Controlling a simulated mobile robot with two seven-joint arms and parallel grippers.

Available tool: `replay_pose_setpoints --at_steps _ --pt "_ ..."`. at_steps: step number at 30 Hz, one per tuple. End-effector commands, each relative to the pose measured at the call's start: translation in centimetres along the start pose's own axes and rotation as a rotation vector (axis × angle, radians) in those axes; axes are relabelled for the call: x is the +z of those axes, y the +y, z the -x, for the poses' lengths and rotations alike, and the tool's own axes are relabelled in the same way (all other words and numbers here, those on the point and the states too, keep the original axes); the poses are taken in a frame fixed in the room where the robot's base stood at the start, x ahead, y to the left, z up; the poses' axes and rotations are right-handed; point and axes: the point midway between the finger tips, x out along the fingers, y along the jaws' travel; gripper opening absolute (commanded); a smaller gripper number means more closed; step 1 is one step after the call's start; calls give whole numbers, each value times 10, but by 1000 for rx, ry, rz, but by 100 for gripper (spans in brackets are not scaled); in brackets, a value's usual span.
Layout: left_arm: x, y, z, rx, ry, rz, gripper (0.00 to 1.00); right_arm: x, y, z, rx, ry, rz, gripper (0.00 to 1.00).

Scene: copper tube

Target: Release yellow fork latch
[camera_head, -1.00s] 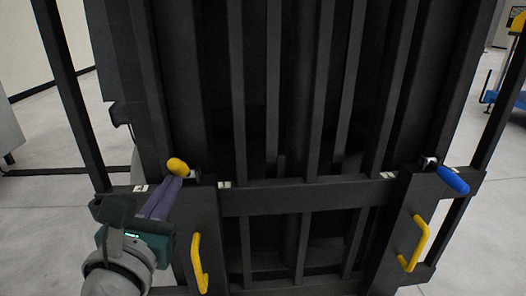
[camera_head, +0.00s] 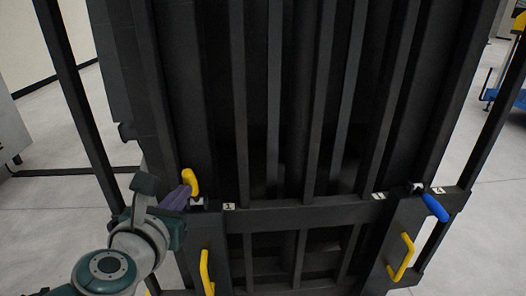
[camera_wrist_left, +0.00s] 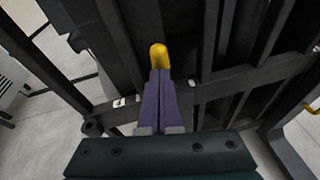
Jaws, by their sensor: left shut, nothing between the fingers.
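The yellow fork latch (camera_head: 190,182) is a short rounded handle on the left post of a dark frame. It stands nearly upright in the head view. My left gripper (camera_head: 187,190) comes in from the lower left, its purple fingers shut with nothing between them, close beside the latch. In the left wrist view the shut fingertips (camera_wrist_left: 159,75) lie right at the lower end of the yellow latch (camera_wrist_left: 158,54). I cannot tell whether they touch it. The fingers hide part of the latch's base. My right gripper is not in view.
A blue latch handle (camera_head: 435,207) sits on the right post. Yellow grab handles are fixed below, at left (camera_head: 206,272) and right (camera_head: 401,257). Dark vertical bars and a crossbar (camera_head: 300,214) fill the middle. Pale floor (camera_head: 50,235) is open at the left.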

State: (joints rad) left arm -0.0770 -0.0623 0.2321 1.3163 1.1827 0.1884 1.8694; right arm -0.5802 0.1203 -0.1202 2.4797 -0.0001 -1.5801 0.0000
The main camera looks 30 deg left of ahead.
Motion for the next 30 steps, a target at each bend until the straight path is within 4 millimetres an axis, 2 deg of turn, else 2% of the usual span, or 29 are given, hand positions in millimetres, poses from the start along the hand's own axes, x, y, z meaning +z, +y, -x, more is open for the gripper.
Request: replay_pose_setpoints --at_steps 1,9,30 --pt "7 1 -2 1 -4 0 0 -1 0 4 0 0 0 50" --pt "14 3 -9 2 -4 0 0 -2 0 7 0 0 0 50" --pt "17 4 -13 3 -7 1 0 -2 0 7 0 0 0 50"
